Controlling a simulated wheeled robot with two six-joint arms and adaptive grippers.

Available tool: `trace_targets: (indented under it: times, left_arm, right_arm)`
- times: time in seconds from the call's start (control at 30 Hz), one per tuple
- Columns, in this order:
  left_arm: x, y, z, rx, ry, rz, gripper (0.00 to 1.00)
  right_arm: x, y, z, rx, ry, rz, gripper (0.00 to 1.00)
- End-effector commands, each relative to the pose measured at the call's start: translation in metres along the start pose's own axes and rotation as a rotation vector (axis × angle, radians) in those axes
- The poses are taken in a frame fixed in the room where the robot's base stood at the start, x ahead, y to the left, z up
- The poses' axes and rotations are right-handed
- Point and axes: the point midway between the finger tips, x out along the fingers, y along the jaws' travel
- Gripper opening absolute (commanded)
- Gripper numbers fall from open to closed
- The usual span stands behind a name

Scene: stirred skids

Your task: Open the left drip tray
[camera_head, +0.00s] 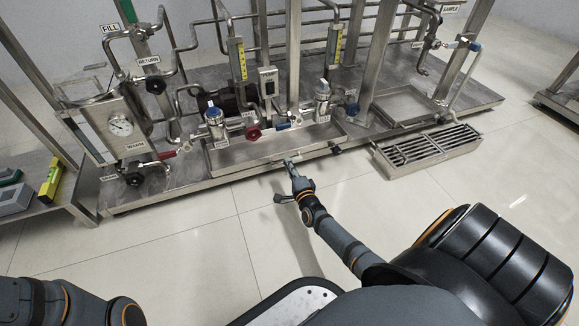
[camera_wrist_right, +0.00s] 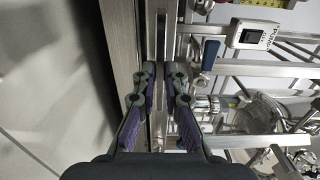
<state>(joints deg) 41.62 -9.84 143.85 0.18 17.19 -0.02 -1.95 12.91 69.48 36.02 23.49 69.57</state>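The left drip tray (camera_head: 228,158) is a shallow steel tray low at the front of the skid, under the valves. Its front edge looks flush with the skid's front, so it appears closed. My right gripper (camera_head: 291,166) is at the middle of that front edge. In the right wrist view, the fingers of my right gripper (camera_wrist_right: 161,76) stand close together on both sides of a narrow metal bar, the tray's handle (camera_wrist_right: 161,30), and seem to grip it. The fingertips partly hide the bar. My left arm shows at the lower left, its gripper outside the view.
Valves with red (camera_head: 253,134) and blue handles stand above the tray. A slotted metal grate (camera_head: 430,150) lies on the floor to the right. A side bench with a yellow level (camera_head: 55,180) is at left. The floor before the tray is clear except for my arm.

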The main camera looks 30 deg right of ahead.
Motion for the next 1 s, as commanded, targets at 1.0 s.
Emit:
trace_targets:
  times: [1.0]
  left_arm:
    - [0.033,0.004,0.015,-0.004,-0.004,-0.001,0.40]
  right_arm:
    - [-0.088,0.001,0.000,0.000,0.001,0.001,0.00]
